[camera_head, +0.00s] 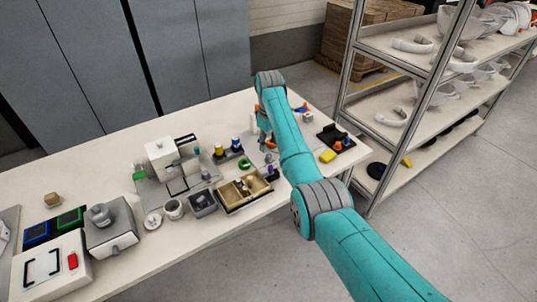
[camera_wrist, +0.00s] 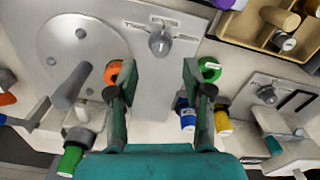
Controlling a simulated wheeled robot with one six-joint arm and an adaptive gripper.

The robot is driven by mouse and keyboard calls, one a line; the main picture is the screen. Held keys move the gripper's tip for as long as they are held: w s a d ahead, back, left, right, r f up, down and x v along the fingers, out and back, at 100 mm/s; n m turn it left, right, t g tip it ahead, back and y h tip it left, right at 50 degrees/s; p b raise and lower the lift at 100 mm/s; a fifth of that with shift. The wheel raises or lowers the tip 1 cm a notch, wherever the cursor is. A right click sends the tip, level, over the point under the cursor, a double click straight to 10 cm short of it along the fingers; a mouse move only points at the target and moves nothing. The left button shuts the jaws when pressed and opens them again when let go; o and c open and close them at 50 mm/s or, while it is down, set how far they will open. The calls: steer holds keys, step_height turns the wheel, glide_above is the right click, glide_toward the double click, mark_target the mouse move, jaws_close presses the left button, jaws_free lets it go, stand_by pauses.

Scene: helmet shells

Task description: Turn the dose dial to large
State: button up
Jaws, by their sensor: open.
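A grey dial (camera_wrist: 160,43) with a raised grip sits on a light grey panel (camera_wrist: 105,15) in the wrist view. A second grey dial (camera_wrist: 267,95) is on another grey plate at the right. I cannot tell by lettering which is the dose dial. My gripper (camera_wrist: 154,75) is open and empty, its fingers apart below the first dial in the picture. In the head view my gripper (camera_head: 263,132) is over the table, partly hidden by my arm.
A large round disc (camera_wrist: 80,50) with a grey handle is left of the dial. An orange ring (camera_wrist: 112,72) and a green ring (camera_wrist: 210,68) lie beside the fingers. A wooden compartment tray (camera_head: 243,193) and a white machine (camera_head: 165,160) stand on the table (camera_head: 190,262).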

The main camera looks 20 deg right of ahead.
mark_target(269, 156)
steer(key=shift+f, duration=3.15)
jaws_close()
